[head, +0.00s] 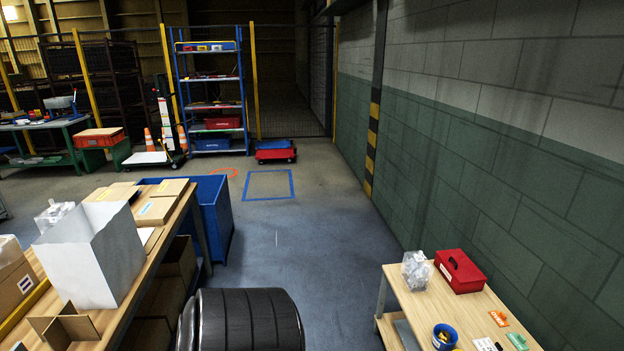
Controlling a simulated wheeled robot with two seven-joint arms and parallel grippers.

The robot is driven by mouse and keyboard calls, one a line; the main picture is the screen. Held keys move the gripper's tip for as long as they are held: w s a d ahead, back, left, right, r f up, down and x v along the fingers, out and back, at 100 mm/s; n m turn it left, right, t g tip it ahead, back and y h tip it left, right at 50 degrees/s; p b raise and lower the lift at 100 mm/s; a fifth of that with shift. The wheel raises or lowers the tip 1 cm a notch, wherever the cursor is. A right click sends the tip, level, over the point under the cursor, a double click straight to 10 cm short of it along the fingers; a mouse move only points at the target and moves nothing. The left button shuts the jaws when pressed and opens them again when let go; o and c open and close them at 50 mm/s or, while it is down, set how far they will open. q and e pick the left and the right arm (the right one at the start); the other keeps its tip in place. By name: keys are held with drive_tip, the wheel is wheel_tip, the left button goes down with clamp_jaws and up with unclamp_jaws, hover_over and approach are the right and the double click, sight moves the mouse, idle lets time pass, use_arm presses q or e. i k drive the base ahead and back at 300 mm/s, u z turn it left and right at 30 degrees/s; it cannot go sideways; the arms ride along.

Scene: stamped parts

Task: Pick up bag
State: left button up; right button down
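Several things here could be the bag. A clear plastic bag (416,270) with pale contents stands upright on the right-hand wooden table (398,302), just left of a red box. A large white open-topped paper bag or sack (90,255) stands on the left-hand workbench (178,222). Another small clear bag (50,214) is partly hidden behind it. Neither of my grippers is in view, and nothing is seen touching these bags.
A red box (460,271), a blue round container (444,337) and small tags share the right table. Cardboard boxes (157,211) lie on the left bench, with a blue bin (212,215) behind. A black ribbed thing (245,322) stands between the tables. The floor beyond is open.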

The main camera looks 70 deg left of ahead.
sight(48, 220)
drive_tip(key=u, duration=2.75)
drive_tip(key=i, duration=3.35)
drive_tip(key=u, duration=2.75)
drive_tip(key=i, duration=0.45)
drive_tip(key=z, duration=0.75)
